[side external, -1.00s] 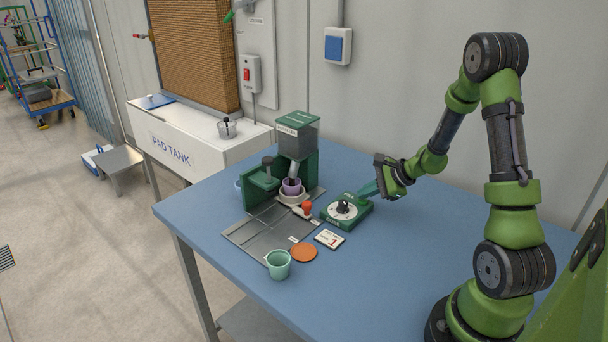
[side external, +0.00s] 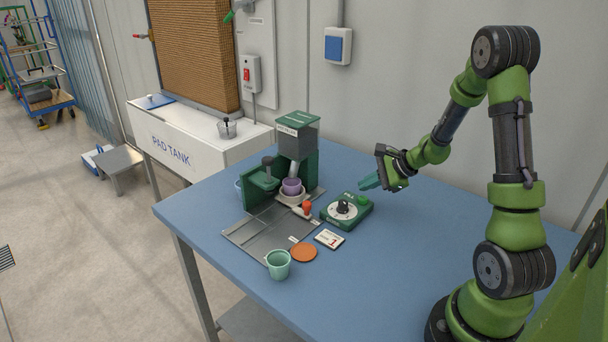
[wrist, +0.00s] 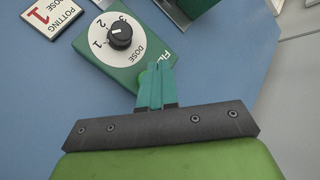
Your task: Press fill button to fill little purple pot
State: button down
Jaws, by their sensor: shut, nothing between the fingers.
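The little purple pot (side external: 291,186) stands upright in a pale holder under the spout of the green dispenser (side external: 297,140). Its contents cannot be made out. The green control box (side external: 347,211) has a black dose dial and a round green fill button (side external: 363,200) at its far right corner. My gripper (side external: 368,184) is shut and empty, its teal fingertips just above the button and apart from it. In the wrist view my fingertips (wrist: 157,68) overlap the box's "FILL" end and hide most of the button. The dial (wrist: 120,35) is marked 1, 2, 3.
A card reading "POTTING DOSE 1" (side external: 329,239) lies before the box. An orange disc (side external: 303,252) and a mint cup (side external: 278,264) stand near the front edge. A red-orange knob (side external: 308,207) sits by the dispenser. The blue table (side external: 420,230) is clear to the right.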

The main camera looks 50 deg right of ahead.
aim_at(366, 205)
jog(key=shift+r, duration=2.1)
jog(key=s+a+r+n, duration=0.4)
jog(key=a+n, duration=0.3)
jog(key=a, duration=0.1)
jog(key=s+a+r+n+g, duration=0.1)
jog(key=s+a+r+n, duration=0.3)
jog(key=a, duration=0.4)
jog(key=s+a+r+n, duration=0.5)
jog(key=a+r+n, duration=0.1)
jog(key=a+n, duration=0.3)
jog(key=shift+n+g, duration=0.3)
jog(key=shift+g, duration=0.1)
